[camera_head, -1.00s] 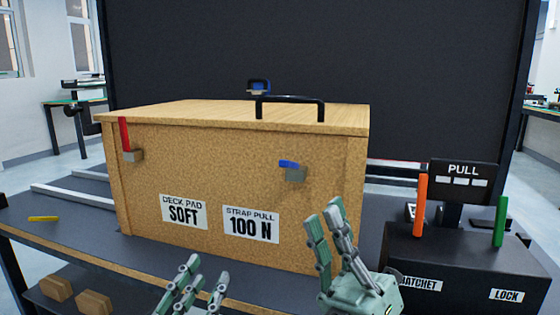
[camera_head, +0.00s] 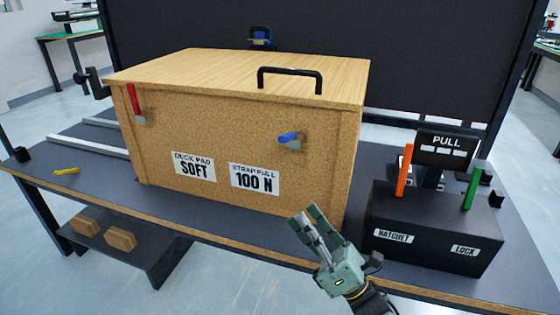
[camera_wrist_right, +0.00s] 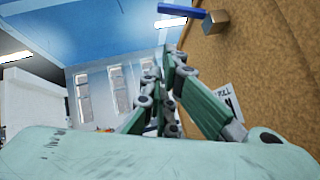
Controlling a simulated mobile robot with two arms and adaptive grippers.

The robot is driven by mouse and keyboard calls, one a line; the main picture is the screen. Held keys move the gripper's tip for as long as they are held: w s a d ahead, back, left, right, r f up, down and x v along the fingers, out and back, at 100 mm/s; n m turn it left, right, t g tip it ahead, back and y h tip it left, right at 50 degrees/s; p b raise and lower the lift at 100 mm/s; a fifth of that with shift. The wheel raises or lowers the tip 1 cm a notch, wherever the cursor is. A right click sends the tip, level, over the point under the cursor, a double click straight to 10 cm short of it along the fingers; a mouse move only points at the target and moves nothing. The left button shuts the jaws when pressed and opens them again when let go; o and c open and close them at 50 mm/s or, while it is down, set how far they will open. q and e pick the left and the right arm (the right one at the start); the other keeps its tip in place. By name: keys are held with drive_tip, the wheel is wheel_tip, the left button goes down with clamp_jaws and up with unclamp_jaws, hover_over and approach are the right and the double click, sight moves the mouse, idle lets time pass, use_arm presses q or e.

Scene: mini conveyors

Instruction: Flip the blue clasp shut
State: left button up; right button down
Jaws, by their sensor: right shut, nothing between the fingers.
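The blue clasp (camera_head: 289,138) is a short lever on a small grey block, on the right part of the wooden crate's front (camera_head: 220,140). Its lever sticks out sideways, near level, rather than standing upright. It also shows at the top of the right wrist view (camera_wrist_right: 195,9). My right gripper (camera_head: 306,217) is below the clasp in front of the crate, fingers pointing up and to the left. It is shut and empty, apart from the clasp. In the right wrist view its fingers (camera_wrist_right: 170,58) come together below the clasp. My left gripper is out of view.
A red clasp (camera_head: 134,103) stands upright at the crate's left. A black handle (camera_head: 290,72) rises from the lid. A black box (camera_head: 435,218) with orange and green levers stands right of the crate. A yellow piece (camera_head: 66,171) lies on the table at left.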

sight(288, 137)
use_arm(q)
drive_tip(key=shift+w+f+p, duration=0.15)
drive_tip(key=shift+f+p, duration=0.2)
drive_tip(key=shift+p, duration=0.2)
use_arm(e)
drive_tip(key=d+r+x, duration=0.2)
drive_tip(key=x, duration=1.1)
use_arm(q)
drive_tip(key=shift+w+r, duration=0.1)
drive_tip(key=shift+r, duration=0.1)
use_arm(e)
drive_tip(key=shift+d, duration=0.1)
